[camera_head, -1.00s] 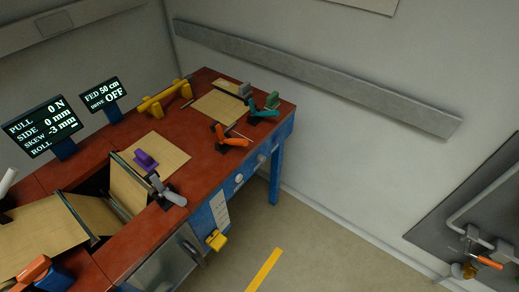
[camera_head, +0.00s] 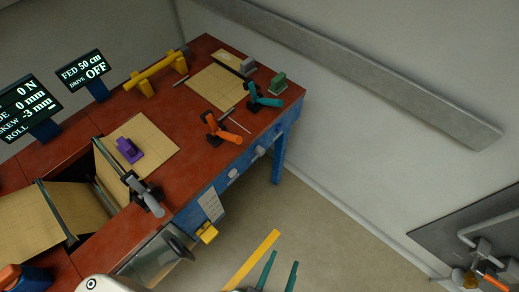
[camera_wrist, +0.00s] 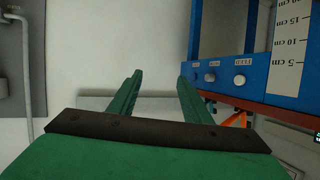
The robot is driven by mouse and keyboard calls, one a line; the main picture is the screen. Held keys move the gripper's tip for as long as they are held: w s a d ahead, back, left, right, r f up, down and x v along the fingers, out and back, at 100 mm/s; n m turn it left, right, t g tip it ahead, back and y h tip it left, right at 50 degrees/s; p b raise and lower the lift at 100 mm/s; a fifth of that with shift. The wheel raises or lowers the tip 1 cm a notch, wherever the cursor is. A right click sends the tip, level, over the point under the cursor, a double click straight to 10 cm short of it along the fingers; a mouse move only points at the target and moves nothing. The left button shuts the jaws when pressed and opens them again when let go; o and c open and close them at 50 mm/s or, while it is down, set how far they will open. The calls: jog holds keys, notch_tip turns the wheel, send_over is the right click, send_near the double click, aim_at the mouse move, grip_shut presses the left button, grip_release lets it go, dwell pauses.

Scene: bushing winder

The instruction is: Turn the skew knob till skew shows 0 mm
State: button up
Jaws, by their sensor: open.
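The left display (camera_head: 28,108) in the head view reads skew -3 mm; its left edge is cut off by the frame. Round pale knobs sit on the blue front of the bench, one nearer (camera_head: 233,173) and one farther (camera_head: 260,151). My gripper (camera_head: 278,270) has green fingers, open and empty, in front of the bench. In the wrist view the fingertips (camera_wrist: 160,77) are left of the knobs, apart from them.
The red bench top (camera_head: 195,125) carries a purple block (camera_head: 129,150), an orange clamp (camera_head: 215,128) and a teal clamp (camera_head: 262,97). A grey-handled lever (camera_head: 145,194) and a yellow piece (camera_head: 207,233) are at the near edge.

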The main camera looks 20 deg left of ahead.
jog(key=w+f+m+g+y, duration=0.15)
jog(key=w+f, duration=0.35)
jog(key=f, duration=0.7)
jog(key=n+g+y, duration=0.5)
jog(key=g+y, duration=0.1)
jog(key=y, duration=1)
send_near(263, 154)
jog(key=shift+t+h, duration=0.25)
jog(key=x, duration=0.9)
jog(key=shift+s+a+r, duration=0.2)
jog(key=shift+a+r, duration=0.05)
jog(key=shift+r, duration=0.05)
jog(key=c, duration=1.1)
